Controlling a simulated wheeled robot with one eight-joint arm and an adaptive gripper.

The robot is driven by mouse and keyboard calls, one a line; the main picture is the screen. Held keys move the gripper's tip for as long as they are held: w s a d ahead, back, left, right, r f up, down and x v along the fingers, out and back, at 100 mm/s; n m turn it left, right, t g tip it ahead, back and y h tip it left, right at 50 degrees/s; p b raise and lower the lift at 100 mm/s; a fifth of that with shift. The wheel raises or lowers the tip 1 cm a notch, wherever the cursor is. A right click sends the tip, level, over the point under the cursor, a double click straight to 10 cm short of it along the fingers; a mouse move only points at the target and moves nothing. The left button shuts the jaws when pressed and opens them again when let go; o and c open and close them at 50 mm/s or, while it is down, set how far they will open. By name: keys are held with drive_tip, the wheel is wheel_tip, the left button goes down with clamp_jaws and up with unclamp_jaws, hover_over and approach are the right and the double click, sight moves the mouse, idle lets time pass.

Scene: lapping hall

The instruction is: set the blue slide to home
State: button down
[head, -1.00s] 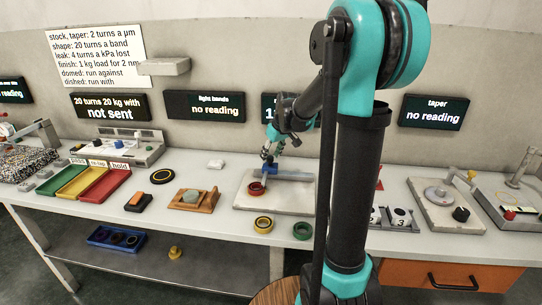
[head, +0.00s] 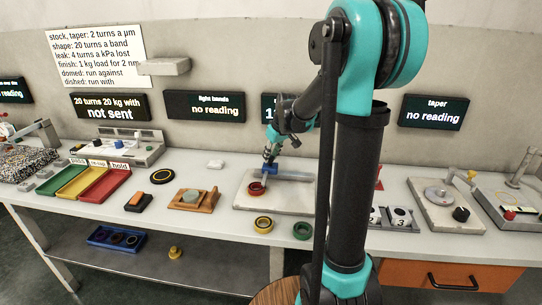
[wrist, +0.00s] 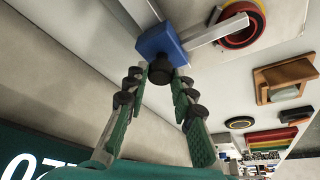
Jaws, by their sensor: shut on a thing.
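The blue slide (head: 269,169) is a small block on a pale rail (head: 295,176) above a light grey plate (head: 242,202) on the bench. In the wrist view the blue slide (wrist: 158,40) has a black knob (wrist: 161,71) facing me, and a pale arm (wrist: 220,29) reaches from it toward a red ring (wrist: 240,32). My gripper (head: 269,156) comes down on the slide from above. In the wrist view its fingertips (wrist: 161,75) stand on either side of the black knob, shut on it. The red ring (head: 256,188) lies on the plate at the front left of the slide. No home mark is readable.
A yellow ring (head: 263,225) and a green ring (head: 302,231) lie in front of the plate. A wooden holder (head: 194,201) and a black ring (head: 163,176) are to its left. My own arm hides the bench just right of the plate.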

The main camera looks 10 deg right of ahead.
drive_tip(key=d, duration=0.2)
drive_tip(key=s+d, duration=0.1)
drive_tip(key=d, duration=0.1)
drive_tip(key=s+d, duration=0.1)
drive_tip(key=d, duration=0.2)
drive_tip(key=shift+s, duration=0.1)
drive_tip(key=c, duration=1.3)
unclamp_jaws()
drive_tip(key=shift+o, duration=0.2)
drive_tip(key=shift+r, duration=0.1)
drive_tip(key=v, duration=1.2)
drive_tip(key=shift+s, duration=0.15)
